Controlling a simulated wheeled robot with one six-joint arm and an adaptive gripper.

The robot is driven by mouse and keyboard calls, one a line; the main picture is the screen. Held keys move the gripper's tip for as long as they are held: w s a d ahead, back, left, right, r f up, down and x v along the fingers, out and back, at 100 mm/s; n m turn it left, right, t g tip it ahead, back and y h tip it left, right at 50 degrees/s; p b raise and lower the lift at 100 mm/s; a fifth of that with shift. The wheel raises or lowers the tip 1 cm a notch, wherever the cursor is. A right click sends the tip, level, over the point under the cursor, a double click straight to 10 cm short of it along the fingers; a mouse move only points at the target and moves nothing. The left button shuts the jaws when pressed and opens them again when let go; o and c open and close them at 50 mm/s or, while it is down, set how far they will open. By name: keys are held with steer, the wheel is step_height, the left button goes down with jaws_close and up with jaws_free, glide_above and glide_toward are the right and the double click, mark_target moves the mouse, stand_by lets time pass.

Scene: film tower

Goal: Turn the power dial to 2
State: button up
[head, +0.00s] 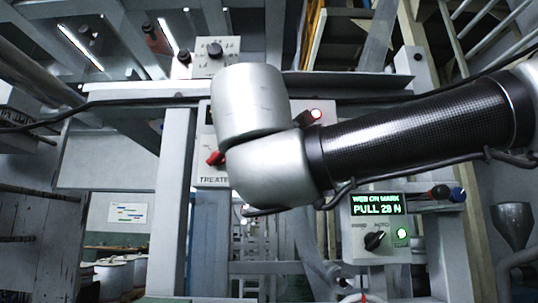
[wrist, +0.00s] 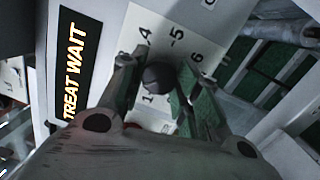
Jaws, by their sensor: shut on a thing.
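The power dial (wrist: 162,78) is a dark round knob on a white panel (wrist: 180,22) with printed numbers; 1, 4, 5 and 6 can be read. In the wrist view, my gripper (wrist: 157,72) has one finger on each side of the knob and is shut on it. The fingers hide the other numbers, and I cannot tell where the dial points. An amber "TREAT WAIT" display (wrist: 82,68) sits left of the dial. In the head view, my arm covers most of the treater panel (head: 209,180), and the dial and gripper are hidden.
A small box with a black knob (head: 214,51) stands above. Grey beams surround my arm.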

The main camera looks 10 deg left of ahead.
steer(key=shift+f, duration=0.1)
stand_by(0.4)
steer(key=o, duration=1.1)
steer(key=shift+c, duration=0.2)
steer(key=s+d, duration=0.1)
steer(key=s, duration=1.1)
steer(key=shift+d+f, duration=0.4)
steer(key=shift+f, duration=0.05)
steer(key=shift+w+n, duration=0.1)
steer(key=shift+n, duration=0.2)
